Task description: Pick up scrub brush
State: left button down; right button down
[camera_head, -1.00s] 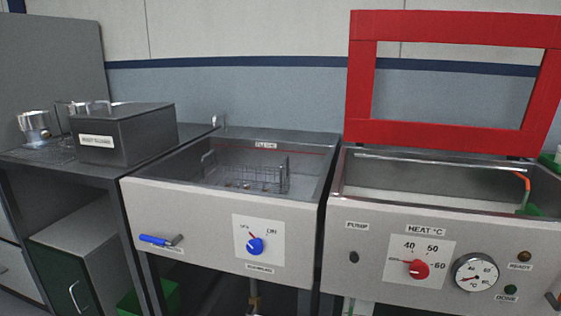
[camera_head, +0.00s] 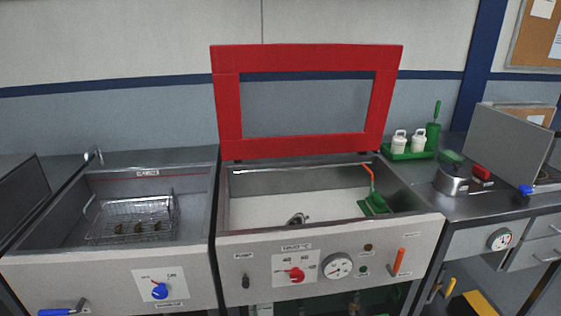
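A green tool with an orange-red handle (camera_head: 375,204) leans in the right end of the heated basin (camera_head: 330,240), its green end low and its handle against the back wall. It looks like a brush, but bristles cannot be made out. Another green item with an upright handle (camera_head: 433,130) stands at the back of the right counter; I cannot tell whether it is a brush in a holder. Neither of my grippers is in view.
A red frame lid (camera_head: 230,110) stands open behind the heated basin. A small metal part (camera_head: 297,218) lies in it. The left sink (camera_head: 120,262) holds a wire basket (camera_head: 133,218) with several parts. White bottles (camera_head: 399,140) and a metal pot (camera_head: 452,181) stand on the right counter.

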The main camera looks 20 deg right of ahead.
aim_at(376, 205)
jog(key=z, duration=1.4)
